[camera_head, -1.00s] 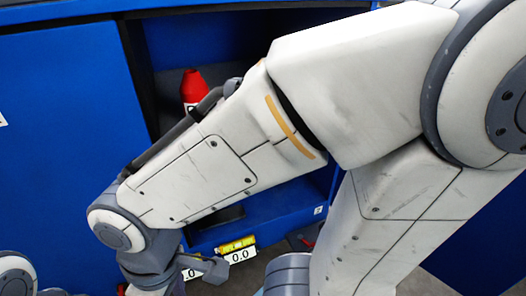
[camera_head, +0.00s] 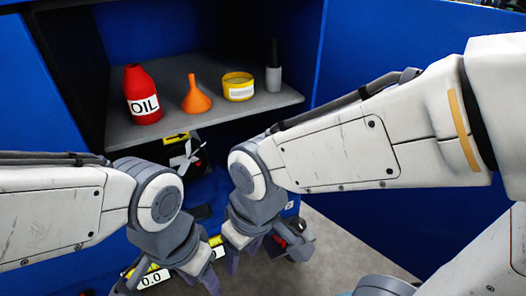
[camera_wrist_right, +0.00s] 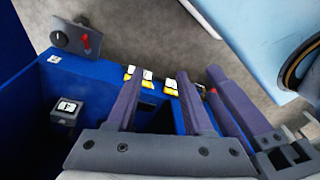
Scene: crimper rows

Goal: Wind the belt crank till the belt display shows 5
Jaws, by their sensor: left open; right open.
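A white display reading 0.0 (camera_head: 152,279) shows at the front edge of the blue cabinet, partly behind my left gripper. A second yellow-labelled display (camera_head: 217,245) is largely hidden between my grippers. I cannot tell which one is the belt display. My left gripper (camera_head: 172,282) is open and empty in front of the displays. My right gripper (camera_head: 256,259) is open just right of it, beside a dark grey part with red (camera_head: 298,245). In the right wrist view, several yellow-labelled displays (camera_wrist_right: 170,87) lie beyond my fingers. The belt crank cannot be made out for certain.
A grey shelf (camera_head: 225,116) holds a red oil bottle (camera_head: 143,95), an orange funnel (camera_head: 195,97), a yellow tub (camera_head: 238,87) and a dark-topped bottle (camera_head: 273,72). Below is a white-bladed part (camera_head: 190,156). A plate with a red lever (camera_wrist_right: 78,38) shows in the wrist view.

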